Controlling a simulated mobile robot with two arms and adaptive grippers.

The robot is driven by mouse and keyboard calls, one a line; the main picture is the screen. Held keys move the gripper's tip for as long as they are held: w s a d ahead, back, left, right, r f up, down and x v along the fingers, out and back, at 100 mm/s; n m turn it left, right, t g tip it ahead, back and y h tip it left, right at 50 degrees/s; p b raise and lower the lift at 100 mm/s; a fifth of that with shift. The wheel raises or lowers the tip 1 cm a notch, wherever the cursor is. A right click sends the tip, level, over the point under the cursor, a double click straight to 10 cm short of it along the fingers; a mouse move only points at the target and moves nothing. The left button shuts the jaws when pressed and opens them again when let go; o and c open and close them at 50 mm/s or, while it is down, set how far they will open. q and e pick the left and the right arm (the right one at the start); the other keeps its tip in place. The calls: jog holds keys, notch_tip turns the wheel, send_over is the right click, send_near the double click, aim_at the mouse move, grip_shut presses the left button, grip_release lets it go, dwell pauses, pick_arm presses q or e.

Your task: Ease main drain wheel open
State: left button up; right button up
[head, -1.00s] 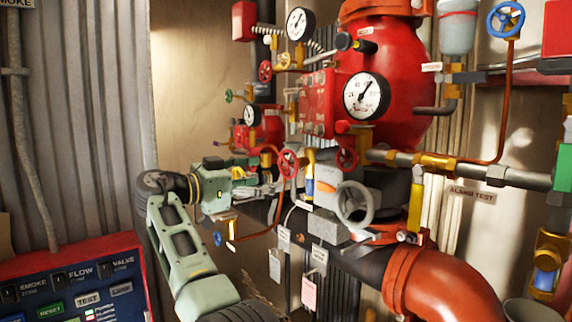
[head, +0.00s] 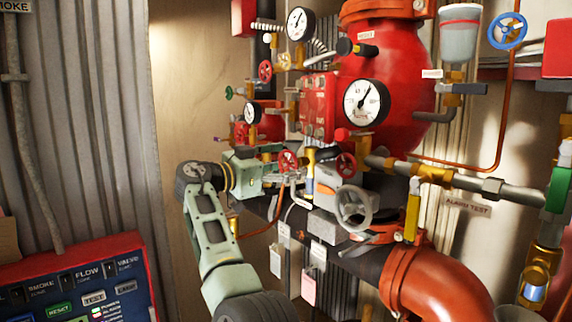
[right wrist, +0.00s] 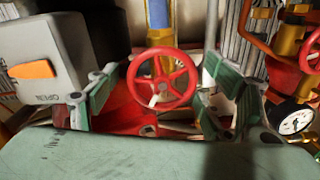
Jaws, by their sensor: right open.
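My right gripper (head: 288,178) has come in from the left of the pipework in the head view. It is right beside a small red handwheel (head: 288,161). In the right wrist view a red spoked wheel (right wrist: 181,83) lies in the gap between the two open fingers (right wrist: 160,100), with space on both sides; I cannot tell how deep it is between them. No label in view confirms it as the main drain wheel. My left gripper is not in view.
A grey valve box with a grey handwheel (head: 355,207) stands close to the right. In the right wrist view a grey box with an orange indicator (right wrist: 32,69) is near the left finger. Hanging tags (head: 309,289) and a red control panel (head: 62,267) lie lower.

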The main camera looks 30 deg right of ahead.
jog(key=c, duration=1.1)
jog(key=shift+c, duration=0.2)
jog(key=shift+d+n, duration=0.1)
jog(key=shift+n, duration=0.2)
jog(key=n, duration=1.1)
jog(key=shift+r+n, duration=0.15)
jog(key=shift+n, duration=0.15)
jog(key=n, duration=0.7)
jog(key=shift+w+r, duration=0.1)
jog(key=shift+w, duration=0.05)
jog(key=n, duration=0.3)
jog(key=shift+n, duration=2.3)
